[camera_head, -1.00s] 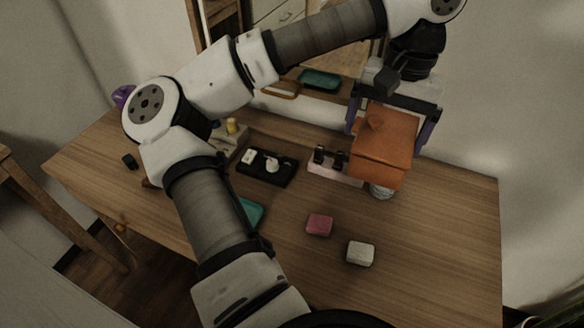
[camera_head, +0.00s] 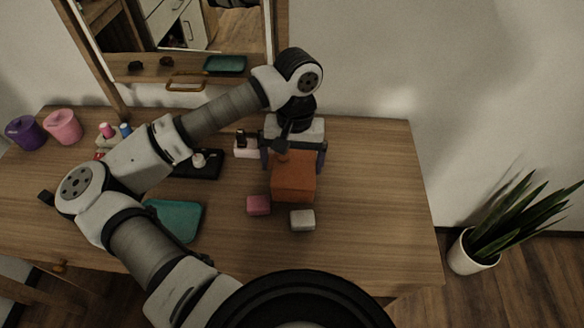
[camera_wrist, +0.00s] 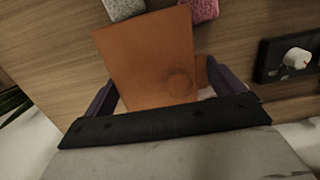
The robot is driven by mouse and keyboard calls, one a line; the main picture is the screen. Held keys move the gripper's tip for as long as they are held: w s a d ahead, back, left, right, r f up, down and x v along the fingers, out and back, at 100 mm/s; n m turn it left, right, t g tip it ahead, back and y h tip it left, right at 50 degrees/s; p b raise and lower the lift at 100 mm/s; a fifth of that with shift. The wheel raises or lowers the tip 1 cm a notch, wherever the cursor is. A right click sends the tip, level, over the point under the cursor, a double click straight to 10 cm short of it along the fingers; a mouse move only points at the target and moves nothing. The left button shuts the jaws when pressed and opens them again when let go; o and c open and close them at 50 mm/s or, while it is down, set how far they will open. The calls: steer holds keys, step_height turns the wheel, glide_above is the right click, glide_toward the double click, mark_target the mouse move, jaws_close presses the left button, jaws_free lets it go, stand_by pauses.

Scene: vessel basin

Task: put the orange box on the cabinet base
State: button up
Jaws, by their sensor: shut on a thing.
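The orange box (camera_head: 293,178) is held in my gripper (camera_head: 293,158) above the right part of the wooden table. In the wrist view the orange box (camera_wrist: 150,60) sits between the two purple fingers of my gripper (camera_wrist: 165,95), which is shut on it. A round knob-like bump shows on its face. I cannot tell whether its underside touches the table. I cannot make out a cabinet base in these frames.
A pink block (camera_head: 258,205) and a white block (camera_head: 302,219) lie close in front of the box. A teal tray (camera_head: 174,219) and a black tray (camera_head: 197,164) lie left. The table's (camera_head: 385,190) right side is clear. A potted plant (camera_head: 474,250) stands right.

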mark_target(293, 164)
steer(key=shift+f, duration=1.9)
steer(key=shift+f, duration=0.15)
